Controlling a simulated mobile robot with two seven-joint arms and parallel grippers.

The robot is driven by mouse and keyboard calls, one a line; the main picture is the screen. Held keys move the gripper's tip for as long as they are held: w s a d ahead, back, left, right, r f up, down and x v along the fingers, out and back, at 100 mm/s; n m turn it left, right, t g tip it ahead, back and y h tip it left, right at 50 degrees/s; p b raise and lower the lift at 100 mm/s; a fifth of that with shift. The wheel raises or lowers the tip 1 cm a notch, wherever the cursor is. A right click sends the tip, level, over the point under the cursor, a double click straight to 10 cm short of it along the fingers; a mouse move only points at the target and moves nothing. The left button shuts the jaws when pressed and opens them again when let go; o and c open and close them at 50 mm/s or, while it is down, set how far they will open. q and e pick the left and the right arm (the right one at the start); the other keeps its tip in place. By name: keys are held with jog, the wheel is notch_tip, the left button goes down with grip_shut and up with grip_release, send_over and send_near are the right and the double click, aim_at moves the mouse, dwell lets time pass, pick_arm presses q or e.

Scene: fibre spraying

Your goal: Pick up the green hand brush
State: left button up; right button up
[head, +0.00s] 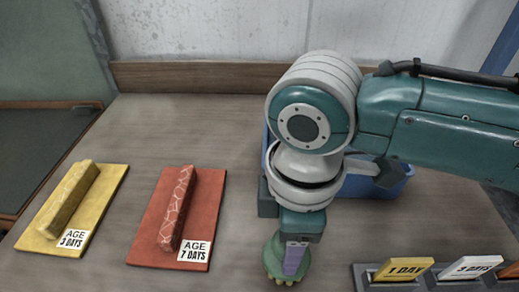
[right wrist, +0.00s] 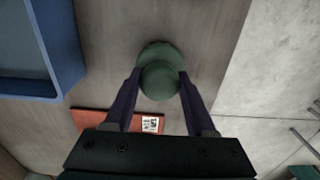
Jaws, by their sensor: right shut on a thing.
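The green hand brush (head: 274,261) is upright on the table at the lower middle of the head view, with pale bristle ends at its bottom edge. My right gripper (head: 294,258) comes down over it, and one purple finger shows in front of it. In the right wrist view the brush's round green knob (right wrist: 159,80) lies between the two purple fingers of my right gripper (right wrist: 159,88), which is shut on it. The wider brush body shows behind the knob. I cannot tell whether the bristles touch the table. My left gripper is not in view.
A red mat (head: 144,237) with a cracked bar labelled 7 days and a yellow mat (head: 39,243) with a bar labelled 3 days lie left. A blue bin (head: 391,184) stands behind my right arm. A rack of label cards (head: 363,275) is at the lower right.

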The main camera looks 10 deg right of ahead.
grip_shut()
jog(key=shift+r, duration=0.15)
notch_tip(320, 180, up, 20)
jog(key=p, duration=0.3)
jog(key=shift+o, duration=0.2)
grip_release()
jog(key=c, duration=0.6)
